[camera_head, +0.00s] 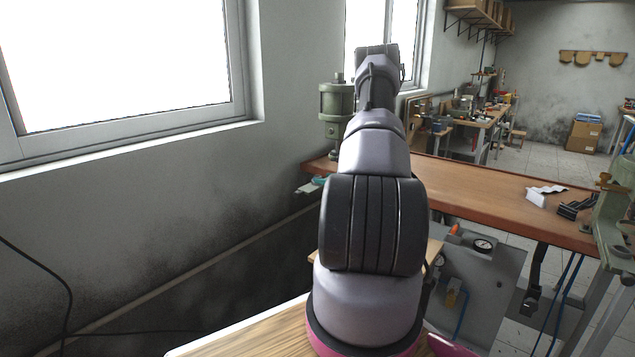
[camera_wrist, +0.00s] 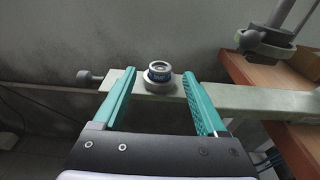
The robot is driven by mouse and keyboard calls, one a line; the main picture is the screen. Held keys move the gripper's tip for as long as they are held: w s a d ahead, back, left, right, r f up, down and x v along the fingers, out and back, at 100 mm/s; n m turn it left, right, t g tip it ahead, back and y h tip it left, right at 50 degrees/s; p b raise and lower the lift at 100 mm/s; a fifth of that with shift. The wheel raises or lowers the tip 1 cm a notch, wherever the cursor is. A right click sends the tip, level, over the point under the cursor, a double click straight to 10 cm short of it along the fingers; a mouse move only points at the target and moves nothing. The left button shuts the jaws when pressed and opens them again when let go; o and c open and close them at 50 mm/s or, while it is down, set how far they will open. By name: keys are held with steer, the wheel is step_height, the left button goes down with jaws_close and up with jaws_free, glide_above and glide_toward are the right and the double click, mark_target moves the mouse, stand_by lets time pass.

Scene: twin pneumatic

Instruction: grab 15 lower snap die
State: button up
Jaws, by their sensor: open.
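The pale green arm (camera_wrist: 245,98) runs sideways, with a grey knob (camera_wrist: 88,78) at its left end. A brown workbench (camera_wrist: 262,82) and a machine part (camera_wrist: 265,40) stand at the right. A wall is close behind. In the head view, a green press cylinder (camera_head: 337,102) stands beside my arm.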

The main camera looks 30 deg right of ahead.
steer(key=x, duration=0.3)
jaws_close()
steer(key=shift+r, duration=0.15)
